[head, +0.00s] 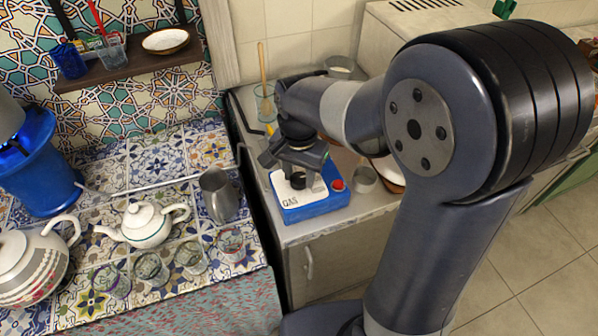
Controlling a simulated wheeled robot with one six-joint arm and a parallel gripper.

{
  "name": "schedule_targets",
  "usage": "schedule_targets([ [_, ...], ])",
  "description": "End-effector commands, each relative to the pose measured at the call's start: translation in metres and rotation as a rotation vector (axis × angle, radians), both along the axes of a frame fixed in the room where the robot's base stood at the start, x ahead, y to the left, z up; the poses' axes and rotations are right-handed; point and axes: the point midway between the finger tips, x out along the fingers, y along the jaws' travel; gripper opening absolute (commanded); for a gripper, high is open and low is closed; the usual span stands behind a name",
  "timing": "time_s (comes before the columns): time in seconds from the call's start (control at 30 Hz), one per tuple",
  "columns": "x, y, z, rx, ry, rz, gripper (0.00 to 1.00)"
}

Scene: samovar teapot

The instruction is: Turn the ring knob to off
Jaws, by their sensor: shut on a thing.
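A blue box (317,207) with a white top panel marked GAS stands on the counter right of the tiled table. A dark ring knob (298,181) shows on its white panel, partly hidden by my gripper. A red round piece (338,185) sits at the panel's right side. My gripper (297,173) reaches down over the box from above, its jaws closed around the ring knob. The exact contact and the knob's pointing direction are too small to tell.
The tiled table at left holds a metal pitcher (219,195), a small white teapot (145,223), a larger teapot (35,262), a blue samovar base (40,165) and several glasses. Behind my gripper stands a glass with a wooden spoon (264,80). A small metal cup (365,179) stands close right.

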Motion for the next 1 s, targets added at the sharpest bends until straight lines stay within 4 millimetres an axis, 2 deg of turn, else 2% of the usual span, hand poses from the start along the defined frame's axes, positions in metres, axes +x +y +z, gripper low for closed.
schedule_targets([
  [0.1,0.0000,0.0000,0.0002,0.000,0.000,0.000,0.14],
  [0.47,0.0000,0.0001,0.0007,0.000,0.000,0.072,0.14],
  [1.0,0.0001,0.0002,0.0010,0.001,0.001,0.526,0.14],
])
